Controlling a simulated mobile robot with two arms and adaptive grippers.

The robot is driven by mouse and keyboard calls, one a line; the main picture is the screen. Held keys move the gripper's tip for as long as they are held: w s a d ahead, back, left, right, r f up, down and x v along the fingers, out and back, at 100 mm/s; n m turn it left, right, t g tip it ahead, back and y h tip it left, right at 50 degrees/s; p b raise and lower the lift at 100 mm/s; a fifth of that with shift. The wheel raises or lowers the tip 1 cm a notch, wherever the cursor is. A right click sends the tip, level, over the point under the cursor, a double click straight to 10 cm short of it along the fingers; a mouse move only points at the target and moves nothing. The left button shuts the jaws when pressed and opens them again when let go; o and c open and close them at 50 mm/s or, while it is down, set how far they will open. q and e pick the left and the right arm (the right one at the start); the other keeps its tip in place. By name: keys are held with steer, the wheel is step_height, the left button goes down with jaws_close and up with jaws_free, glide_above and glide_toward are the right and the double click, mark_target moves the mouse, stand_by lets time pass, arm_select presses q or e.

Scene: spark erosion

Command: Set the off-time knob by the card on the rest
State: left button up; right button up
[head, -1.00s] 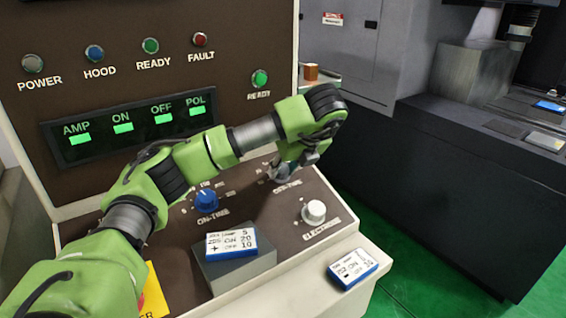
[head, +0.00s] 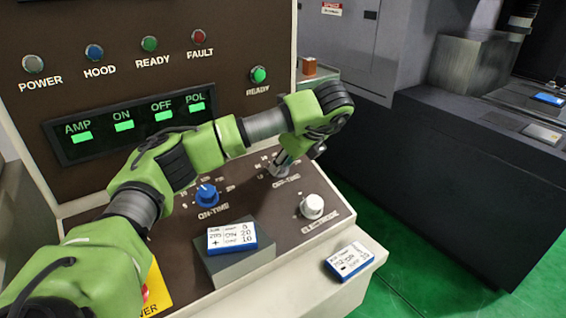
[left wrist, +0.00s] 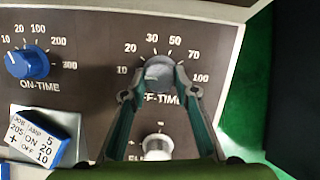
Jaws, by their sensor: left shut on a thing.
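The off-time knob (left wrist: 158,72) is grey and sits in the middle of the left wrist view, inside a dial marked 10 to 100. My left gripper (head: 281,165) is shut on it, with a finger at either side in the left wrist view (left wrist: 155,82). Where the knob's pointer stands is hard to tell. The fingers hide part of the dial and its label. The card (head: 232,236) lies on the grey rest (head: 240,266); it reads 205, +, ON 20, OFF 10, and AMP 5 in the left wrist view (left wrist: 34,138). My right gripper is not in view.
The blue on-time knob (head: 207,195) is left of the off-time knob. The white electrode knob (head: 312,206) is close in front of it. Another card (head: 349,261) lies on the ledge at right. Lit displays (head: 123,127) are on the upright panel behind my arm.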

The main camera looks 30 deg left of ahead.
arm_select(q)
steer(key=o, duration=1.1)
steer(key=v, duration=1.2)
steer(key=shift+w, duration=0.1)
steer(key=shift+d+f, duration=0.1)
steer(key=shift+f, duration=0.05)
